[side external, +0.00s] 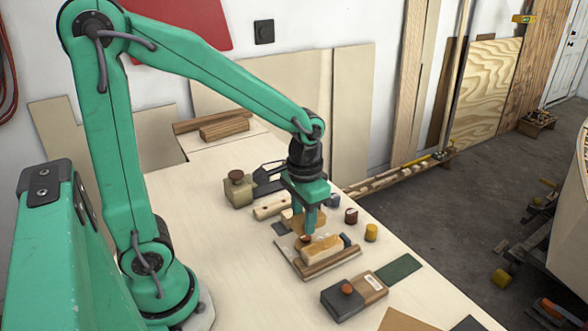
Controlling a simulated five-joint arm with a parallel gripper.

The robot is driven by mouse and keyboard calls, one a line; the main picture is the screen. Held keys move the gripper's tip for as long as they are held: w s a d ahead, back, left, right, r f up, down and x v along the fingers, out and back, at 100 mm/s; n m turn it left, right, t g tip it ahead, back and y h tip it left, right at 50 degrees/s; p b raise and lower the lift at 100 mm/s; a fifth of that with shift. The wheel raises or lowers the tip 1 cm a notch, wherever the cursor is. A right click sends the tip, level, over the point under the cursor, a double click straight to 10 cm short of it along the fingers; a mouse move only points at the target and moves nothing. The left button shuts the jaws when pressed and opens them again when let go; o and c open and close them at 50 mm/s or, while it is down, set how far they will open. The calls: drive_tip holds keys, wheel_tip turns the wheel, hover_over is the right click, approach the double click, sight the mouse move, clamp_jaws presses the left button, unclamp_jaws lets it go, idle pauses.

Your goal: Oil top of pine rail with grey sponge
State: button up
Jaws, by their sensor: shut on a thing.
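My gripper (304,228) points down over the bench and is shut on a small brown thing (305,240), low at the left end of a pale wooden block. What lies under this brown thing is too small and too covered to make out, so I cannot tell whether it is the grey sponge. The pale block, which looks like the pine rail (324,248), lies on a flat board (290,243), with a darker wooden strip (332,261) along its near side. A small dark blue-grey piece (346,240) sits at its right end. I cannot tell whether the gripper's load touches the rail.
A yellow-brown cylinder (371,232) and dark jar (351,216) stand right. A knobbed tan block (238,190) stands behind left. The bench's right edge is close.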

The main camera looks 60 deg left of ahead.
idle(0.3)
drive_tip(key=s+a+f+m, duration=0.1)
drive_tip(key=a+m, duration=1)
drive_tip(key=m, duration=0.7)
drive_tip(key=s+a+f+m, duration=0.1)
drive_tip(key=a+m, duration=0.9)
drive_tip(key=m, duration=0.8)
drive_tip(key=shift+a+f, duration=0.25)
drive_tip(key=shift+a, duration=0.1)
drive_tip(key=shift+s+f, duration=0.1)
drive_tip(key=shift+f, duration=0.05)
